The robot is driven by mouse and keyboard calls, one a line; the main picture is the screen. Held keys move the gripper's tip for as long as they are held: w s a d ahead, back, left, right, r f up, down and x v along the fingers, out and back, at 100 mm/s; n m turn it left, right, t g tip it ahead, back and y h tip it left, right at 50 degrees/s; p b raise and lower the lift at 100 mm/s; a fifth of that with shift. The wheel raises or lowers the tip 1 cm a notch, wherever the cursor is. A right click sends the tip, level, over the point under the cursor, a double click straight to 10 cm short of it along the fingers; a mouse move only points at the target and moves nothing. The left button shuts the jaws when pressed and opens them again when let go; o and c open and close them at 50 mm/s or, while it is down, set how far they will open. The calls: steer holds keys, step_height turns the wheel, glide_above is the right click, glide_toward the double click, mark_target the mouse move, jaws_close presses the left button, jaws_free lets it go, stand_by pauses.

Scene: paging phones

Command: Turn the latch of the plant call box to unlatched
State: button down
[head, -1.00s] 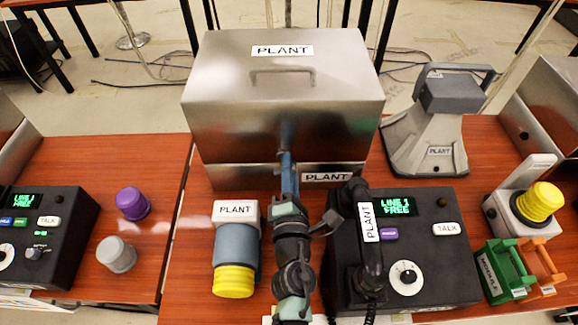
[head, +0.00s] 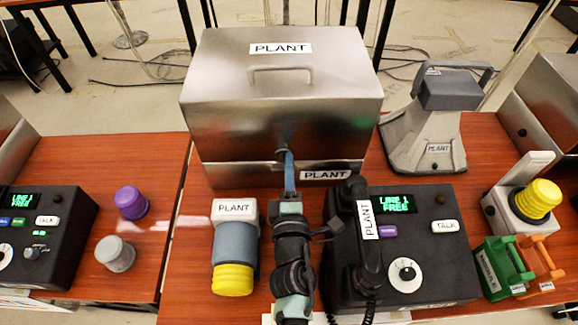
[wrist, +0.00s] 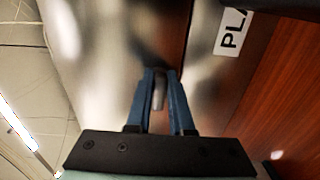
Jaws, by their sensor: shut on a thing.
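The plant call box (head: 225,120) is a closed steel box with a handled lid and PLANT labels, at the back middle of the table. Its latch (wrist: 159,92) is a small grey metal piece between my blue fingers in the wrist view. In the head view the latch (head: 282,154) shows partly on the box's front, near the lid seam. My gripper (wrist: 160,76) is shut on the latch, and it reaches the box front from below in the head view (head: 287,160). The fingers hide part of the latch, so I cannot tell how far it is turned.
A black phone console (head: 440,270) with a handset stands right of my arm. A grey-yellow PLANT beacon (head: 236,245) stands close on its left. A grey PLANT horn (head: 430,120) is right of the box. Bare table (head: 205,185) shows left of the box.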

steer(key=c, duration=0.8)
jaws_free()
steer(key=shift+s, duration=0.1)
steer(key=s+b, duration=0.2)
steer(key=s, duration=1.1)
steer(key=shift+w, duration=0.1)
